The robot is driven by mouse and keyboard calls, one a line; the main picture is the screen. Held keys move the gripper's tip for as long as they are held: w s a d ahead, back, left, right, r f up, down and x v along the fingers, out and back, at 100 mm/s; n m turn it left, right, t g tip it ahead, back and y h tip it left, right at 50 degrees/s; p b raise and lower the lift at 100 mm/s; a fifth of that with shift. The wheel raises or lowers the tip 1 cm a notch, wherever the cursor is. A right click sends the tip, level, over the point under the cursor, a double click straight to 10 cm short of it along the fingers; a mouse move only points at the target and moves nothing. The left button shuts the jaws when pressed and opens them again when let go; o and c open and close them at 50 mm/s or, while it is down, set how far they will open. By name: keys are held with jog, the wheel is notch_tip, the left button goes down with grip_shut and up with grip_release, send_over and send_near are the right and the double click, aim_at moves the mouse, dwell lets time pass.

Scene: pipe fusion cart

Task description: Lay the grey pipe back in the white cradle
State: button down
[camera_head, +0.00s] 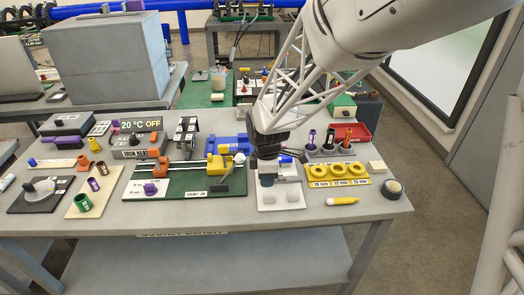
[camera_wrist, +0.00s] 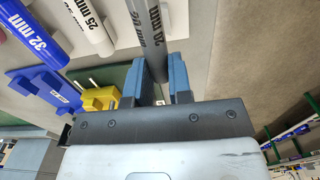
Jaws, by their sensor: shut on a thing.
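My gripper (camera_head: 267,172) is low over the front right half of the bench in the head view. In the wrist view its two blue-padded fingers (camera_wrist: 164,82) are shut on the grey pipe (camera_wrist: 152,38), which is marked 20 mm and runs up out of the frame. In the head view the gripper hides most of that pipe. A white plate (camera_head: 279,206) with pale rounded pads lies below and in front of the gripper. I cannot tell for sure whether it is the white cradle, or whether the pipe touches it.
In the wrist view a white 25 mm pipe (camera_wrist: 90,25) and a blue 32 mm pipe (camera_wrist: 38,30) lie beside the held pipe. A yellow clamp (camera_head: 216,165) stands left of my gripper. A yellow ring tray (camera_head: 337,182) and a tape roll (camera_head: 392,187) are at right.

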aim_at(266, 199)
jog(key=shift+f, duration=3)
jog(key=shift+s+f, duration=0.1)
jog(key=shift+f, duration=0.2)
jog(key=c, duration=1.1)
grip_release()
jog(key=shift+c, duration=0.2)
jog(key=shift+o, duration=0.4)
jog(key=shift+r, duration=0.55)
jog(key=shift+o, duration=0.5)
jog(key=shift+r, duration=3.7)
